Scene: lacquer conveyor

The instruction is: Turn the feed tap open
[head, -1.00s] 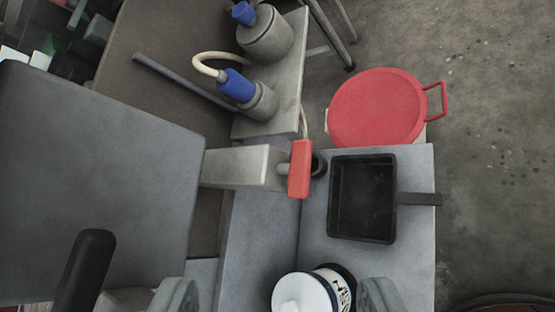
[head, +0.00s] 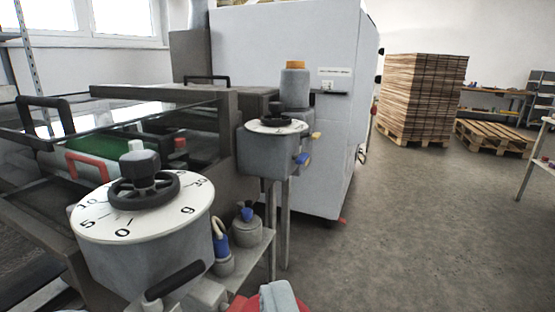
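A black lever handle (head: 175,280) slants up to the right in front of the near grey tank (head: 150,258), at the lower left. It looks like a tap lever; no label marks it as the feed tap, and its lower end is hard to make out. The tank has a white numbered dial (head: 95,222) with a black handwheel (head: 143,190) on top.
Two small grey canisters with blue tops, one of them here (head: 246,228), stand on a shelf right of the tank. Farther back are a second dial unit (head: 270,150) and a large white cabinet (head: 275,60). Open floor (head: 430,220) lies to the right, with stacked boards (head: 420,95) behind.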

